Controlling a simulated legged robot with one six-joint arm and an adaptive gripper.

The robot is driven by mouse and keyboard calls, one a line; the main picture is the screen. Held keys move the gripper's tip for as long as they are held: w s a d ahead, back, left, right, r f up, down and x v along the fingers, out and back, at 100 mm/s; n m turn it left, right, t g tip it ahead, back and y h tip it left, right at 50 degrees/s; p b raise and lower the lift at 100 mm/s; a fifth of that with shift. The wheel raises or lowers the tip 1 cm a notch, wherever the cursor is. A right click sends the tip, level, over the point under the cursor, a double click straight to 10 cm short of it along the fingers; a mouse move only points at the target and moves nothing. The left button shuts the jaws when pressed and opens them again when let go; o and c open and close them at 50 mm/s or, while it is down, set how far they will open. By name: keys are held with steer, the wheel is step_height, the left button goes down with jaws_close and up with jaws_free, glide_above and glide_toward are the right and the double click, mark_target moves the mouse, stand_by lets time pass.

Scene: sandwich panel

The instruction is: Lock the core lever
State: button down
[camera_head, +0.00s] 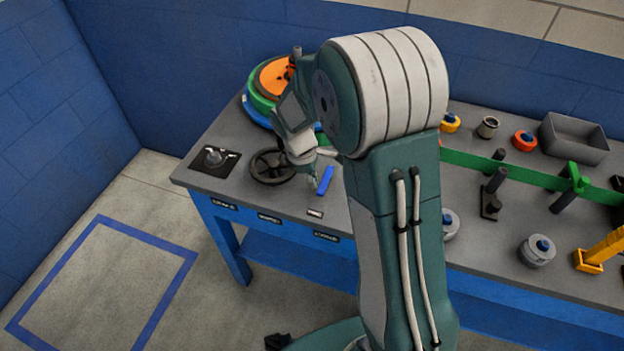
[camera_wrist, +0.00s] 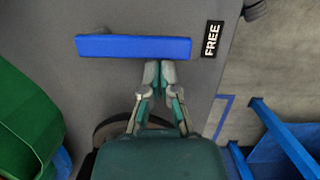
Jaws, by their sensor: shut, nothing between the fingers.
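The lever appears to be the blue bar (camera_head: 326,180) on the grey table, beside the black handwheel. In the wrist view the blue bar (camera_wrist: 133,47) lies across the picture, with its right end beside a black label reading FREE (camera_wrist: 212,39). My gripper (camera_wrist: 160,64) is shut and empty. Its fingertips are at the near long edge of the bar, right of its middle; I cannot tell whether they touch it. In the head view my gripper (camera_head: 314,183) is just left of the bar. The bar's pivot is not clearly visible.
The black handwheel (camera_head: 271,166) is close to the left of my gripper. Stacked coloured discs (camera_head: 262,93) stand behind it. A dark plate with a knob (camera_head: 215,158) is at the table's left. A green rail (camera_head: 525,173), a grey bin (camera_head: 575,138) and several fittings occupy the right.

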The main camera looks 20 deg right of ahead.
steer(key=shift+s+d+n, duration=0.15)
steer(key=shift+s+n, duration=0.1)
steer(key=shift+n, duration=0.25)
steer(key=shift+s+d+n+t, duration=0.3)
steer(key=shift+s+n, duration=0.05)
steer(key=shift+n, duration=0.45)
steer(key=n, duration=0.1)
steer(key=s+d+n, duration=0.1)
steer(key=shift+d+n+t, duration=0.1)
steer(key=shift+n+t, duration=0.2)
steer(key=d+n, duration=0.1)
steer(key=n, duration=0.1)
steer(key=d+n+t, duration=0.1)
steer(key=n, duration=0.1)
steer(key=shift+s+d+n, duration=0.25)
steer(key=shift+s+n, duration=0.05)
steer(key=shift+s, duration=0.05)
steer(key=d+n, duration=0.2)
steer(key=n, duration=0.1)
steer(key=shift+t, duration=0.4)
steer(key=shift+w+d, duration=0.2)
steer(key=shift+d, duration=0.3)
steer(key=shift+w+d, duration=0.2)
steer(key=shift+d, duration=0.3)
steer(key=shift+w+d, duration=0.1)
